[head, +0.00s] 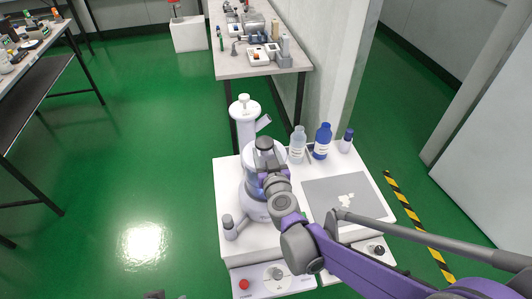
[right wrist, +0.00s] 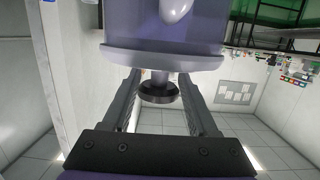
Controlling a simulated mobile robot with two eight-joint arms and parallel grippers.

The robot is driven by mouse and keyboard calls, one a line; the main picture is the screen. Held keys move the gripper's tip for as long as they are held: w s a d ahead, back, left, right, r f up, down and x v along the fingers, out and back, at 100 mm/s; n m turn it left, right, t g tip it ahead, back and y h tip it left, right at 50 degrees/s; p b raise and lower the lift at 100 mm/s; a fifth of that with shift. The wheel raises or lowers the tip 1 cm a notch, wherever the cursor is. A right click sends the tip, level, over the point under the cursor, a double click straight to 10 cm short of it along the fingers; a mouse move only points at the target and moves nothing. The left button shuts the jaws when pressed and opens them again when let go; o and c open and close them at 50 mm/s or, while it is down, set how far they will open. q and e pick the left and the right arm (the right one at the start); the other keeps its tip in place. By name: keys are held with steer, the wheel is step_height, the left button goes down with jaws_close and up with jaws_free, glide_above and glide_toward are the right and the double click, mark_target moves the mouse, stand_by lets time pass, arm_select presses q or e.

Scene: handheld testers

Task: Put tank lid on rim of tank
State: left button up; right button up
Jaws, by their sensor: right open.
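The lavender, see-through tank (head: 254,202) stands upright on the left part of the white bench. The tank lid's black knob (head: 264,143) shows above the tank top in the head view. In the right wrist view, the knob (right wrist: 158,92) and its short grey stem stand out from a pale plate (right wrist: 160,60) against the lavender tank body. I cannot tell whether the lid sits flush on the rim. My right gripper (right wrist: 160,76) is open, its fingers on either side of the stem and knob with gaps visible. In the head view, my right gripper (head: 266,162) covers part of the lid and tank.
Behind the tank rises a white column (head: 245,118) with a side tube. A clear bottle (head: 298,146), a blue bottle (head: 322,143) and a small dark-capped vial (head: 346,142) stand at the back right. A grey mat (head: 325,197) lies right of the tank. A control box (head: 262,281) is in front.

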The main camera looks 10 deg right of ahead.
steer(key=shift+r, duration=0.2)
steer(key=shift+r+p, duration=0.4)
steer(key=shift+p, duration=0.1)
steer(key=s+a+r+n+g+y+p, duration=0.1)
steer(key=s+a+r+n+y, duration=0.15)
steer(key=s, duration=1.15)
steer(key=s+d+f+m+g+h, duration=0.1)
steer(key=s+d+f+g, duration=0.3)
steer(key=s, duration=0.5)
steer(key=s+d+f+m+g+h, duration=0.1)
steer(key=s+d+f+g, duration=0.3)
steer(key=s, duration=0.5)
step_height(320, 180, down, 3)
steer(key=shift+s+d+r+g, duration=0.1)
steer(key=shift+s+d+g, duration=0.2)
steer(key=shift+g, duration=0.8)
steer(key=shift+m+h, duration=0.25)
